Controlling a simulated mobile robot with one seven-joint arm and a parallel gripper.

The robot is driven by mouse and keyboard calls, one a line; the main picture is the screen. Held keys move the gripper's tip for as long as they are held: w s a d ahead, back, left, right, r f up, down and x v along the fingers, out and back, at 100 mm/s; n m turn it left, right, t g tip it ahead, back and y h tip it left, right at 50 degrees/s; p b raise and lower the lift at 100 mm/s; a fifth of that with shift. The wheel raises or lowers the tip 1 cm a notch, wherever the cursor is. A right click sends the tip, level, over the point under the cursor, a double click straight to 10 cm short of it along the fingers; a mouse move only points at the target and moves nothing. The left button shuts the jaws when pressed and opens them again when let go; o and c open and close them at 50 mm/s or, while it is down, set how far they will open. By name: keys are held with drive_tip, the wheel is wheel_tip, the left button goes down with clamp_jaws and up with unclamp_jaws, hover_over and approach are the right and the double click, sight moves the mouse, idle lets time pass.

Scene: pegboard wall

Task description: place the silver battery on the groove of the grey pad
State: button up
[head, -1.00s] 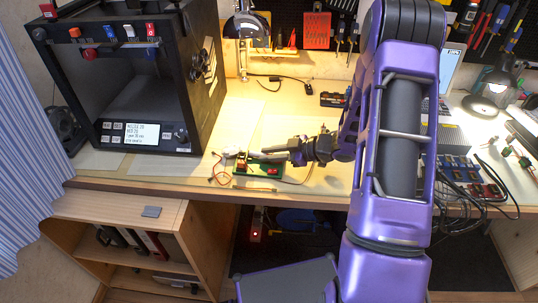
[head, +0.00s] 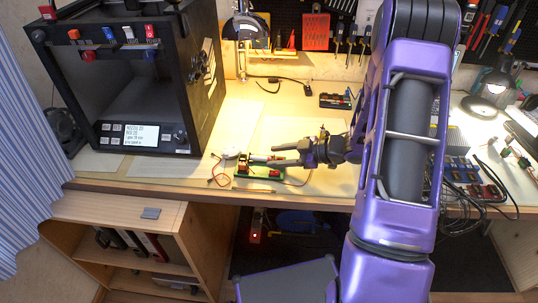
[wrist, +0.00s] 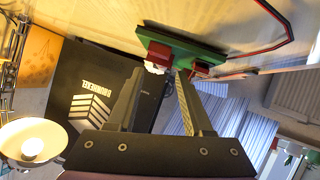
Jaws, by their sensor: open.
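A green board (head: 245,172) with red blocks lies near the front edge of the desk; it also shows at the top of the wrist view (wrist: 182,46). A small pale piece (head: 258,158) sits at the board's back edge, just left of my fingertips. It may be the silver battery, but it is too small to be sure. My gripper (head: 273,156) is open, its fingers pointing left at the board, with nothing seen held between them. A small grey pad (head: 150,213) lies on top of the low wooden shelf at lower left; its groove cannot be made out.
A black 3D printer (head: 130,85) stands at the back left of the desk. Red wires (head: 218,172) and a white round part (head: 230,154) lie left of the board. A desk lamp (head: 248,25) stands behind. The shelf top (head: 105,208) around the pad is clear.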

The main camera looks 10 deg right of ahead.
drive_tip(key=p+v, duration=0.2)
drive_tip(key=v, duration=1.2)
drive_tip(key=shift+s+a, duration=0.15)
drive_tip(key=shift+s, duration=0.05)
drive_tip(key=shift+r, duration=0.1)
drive_tip(key=shift+c, duration=0.3)
